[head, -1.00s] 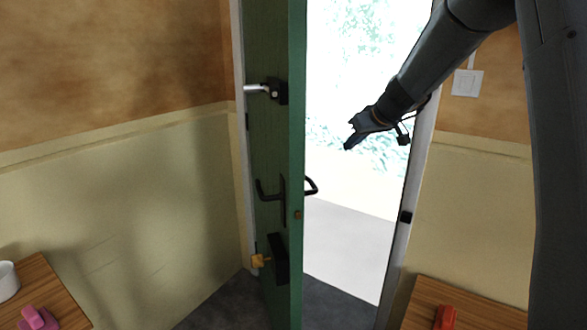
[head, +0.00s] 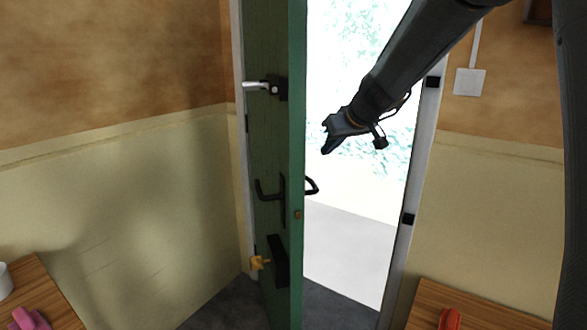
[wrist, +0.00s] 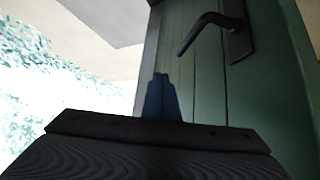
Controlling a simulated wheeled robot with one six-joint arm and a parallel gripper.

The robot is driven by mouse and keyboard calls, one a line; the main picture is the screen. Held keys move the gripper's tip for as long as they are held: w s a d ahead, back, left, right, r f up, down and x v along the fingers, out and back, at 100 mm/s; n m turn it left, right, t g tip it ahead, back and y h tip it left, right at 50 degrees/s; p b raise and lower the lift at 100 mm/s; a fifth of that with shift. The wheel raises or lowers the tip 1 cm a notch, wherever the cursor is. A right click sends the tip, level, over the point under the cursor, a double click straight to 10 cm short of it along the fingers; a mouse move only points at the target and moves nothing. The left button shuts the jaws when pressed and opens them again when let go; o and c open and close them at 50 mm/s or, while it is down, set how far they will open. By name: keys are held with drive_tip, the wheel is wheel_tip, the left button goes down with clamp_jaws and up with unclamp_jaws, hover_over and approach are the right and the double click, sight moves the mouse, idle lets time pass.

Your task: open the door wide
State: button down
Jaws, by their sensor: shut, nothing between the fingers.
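The green door (head: 297,130) stands swung inward, its edge facing me, with a bright opening to its right. It carries a dark lever handle (head: 268,192), a silver lever (head: 262,86) above it and a yellow knob (head: 260,262) on a dark box below. My gripper (head: 326,142) is shut and empty, in the opening just right of the door edge and above the handle on the far side (head: 312,186). In the wrist view the shut fingers (wrist: 161,78) point toward the green door face (wrist: 208,80), with a dark lever handle (wrist: 205,30) ahead and to the right.
The white door frame (head: 412,190) with dark strike plates is right of the opening. A wooden table (head: 475,305) with a red object (head: 450,318) stands at lower right. Another table (head: 45,285) with a pink object and a white cup is at lower left. The doorway floor is clear.

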drive_tip(key=shift+s+a, duration=0.2)
drive_tip(key=shift+a, duration=0.1)
drive_tip(key=s+a+p, duration=0.1)
drive_tip(key=s+a, duration=0.3)
drive_tip(key=a, duration=0.4)
drive_tip(key=shift+a, duration=0.35)
idle(0.5)
drive_tip(key=s+a+p, duration=0.2)
drive_tip(key=a+p, duration=0.4)
drive_tip(key=a, duration=0.3)
drive_tip(key=shift+s, duration=0.25)
drive_tip(key=shift+a, duration=0.15)
